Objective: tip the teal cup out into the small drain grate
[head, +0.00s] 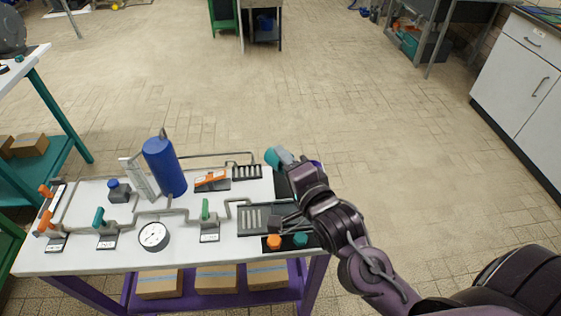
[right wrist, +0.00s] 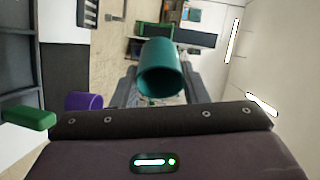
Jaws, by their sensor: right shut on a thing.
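The teal cup (head: 271,157) is in the jaws of my right gripper (head: 284,157), above the right back part of the workbench. It looks tipped well over, with its free end toward the left. In the right wrist view the cup (right wrist: 161,70) sits between the two grey fingers (right wrist: 160,88), which are shut on it. The small drain grate (head: 247,172) is a dark slotted piece at the bench's back edge, just left of and below the cup in the picture. Whether anything is in the cup cannot be seen. My left gripper is not in view.
A larger slotted grate (head: 259,218) lies nearer the front. A purple cup (right wrist: 83,101) is partly hidden behind my gripper in the head view. A blue cylinder (head: 164,168), pipes, valve handles and a gauge (head: 153,235) crowd the left bench.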

